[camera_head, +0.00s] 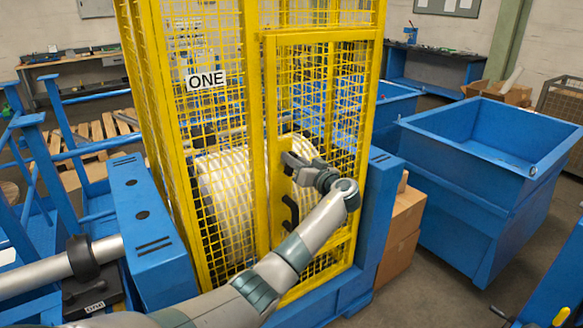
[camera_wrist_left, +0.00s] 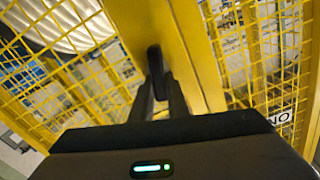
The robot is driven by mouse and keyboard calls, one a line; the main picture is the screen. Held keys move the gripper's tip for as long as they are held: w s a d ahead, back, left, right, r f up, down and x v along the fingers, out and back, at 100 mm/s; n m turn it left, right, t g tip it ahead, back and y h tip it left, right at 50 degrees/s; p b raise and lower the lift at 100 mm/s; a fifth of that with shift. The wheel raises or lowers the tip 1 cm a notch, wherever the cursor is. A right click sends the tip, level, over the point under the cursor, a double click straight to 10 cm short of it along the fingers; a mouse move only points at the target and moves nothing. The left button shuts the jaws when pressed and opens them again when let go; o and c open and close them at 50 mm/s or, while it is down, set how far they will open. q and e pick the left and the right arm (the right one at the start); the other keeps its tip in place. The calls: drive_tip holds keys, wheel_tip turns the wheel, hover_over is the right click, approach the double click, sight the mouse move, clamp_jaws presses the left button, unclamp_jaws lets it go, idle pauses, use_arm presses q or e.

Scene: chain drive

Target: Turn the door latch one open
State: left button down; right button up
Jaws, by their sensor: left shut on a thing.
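The yellow mesh door (camera_head: 322,36) stands in a yellow cage marked with a white ONE sign (camera_head: 206,80). It looks closed in its frame. My left gripper (camera_head: 288,163) reaches the door's left edge from the right and is shut on the black door latch. In the left wrist view, the latch (camera_wrist_left: 154,58) shows between my left gripper's fingers (camera_wrist_left: 159,90), beside the yellow frame post. In the head view the gripper largely hides the latch. A black curved handle (camera_head: 290,212) sits on the door below the gripper. My right gripper is not in view.
Blue machine housings (camera_head: 148,225) flank the cage on both sides. Cardboard boxes (camera_head: 400,225) stand right of the door, and a large blue bin (camera_head: 500,145) is farther right. Grey floor shows between the boxes and the bin. A large pale coil (camera_head: 225,190) is behind the mesh.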

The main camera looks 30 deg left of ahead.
use_arm(q)
drive_tip(key=m, duration=0.1)
drive_tip(key=m+b, duration=0.2)
drive_tip(key=shift+w+d+f+m, duration=0.1)
drive_tip(key=shift+w+f+m, duration=0.15)
drive_tip(key=shift+m, duration=0.15)
drive_tip(key=m, duration=0.3)
drive_tip(key=shift+w+d+f+m+b, duration=0.1)
drive_tip(key=shift+w+f+m+b, duration=0.1)
drive_tip(key=shift+m+b, duration=0.1)
drive_tip(key=shift+w+f+m+p, duration=0.15)
drive_tip(key=shift+m+p, duration=0.1)
drive_tip(key=shift+m, duration=1)
drive_tip(key=shift+f+m+p, duration=0.15)
drive_tip(key=shift+m+p, duration=0.1)
drive_tip(key=shift+m, duration=0.95)
drive_tip(key=shift+w+f+m+p, duration=0.15)
drive_tip(key=shift+m+p, duration=0.1)
drive_tip(key=shift+m, duration=1)
drive_tip(key=shift+s, duration=0.1)
drive_tip(key=c, duration=1.7)
unclamp_jaws()
drive_tip(key=shift+d, duration=0.1)
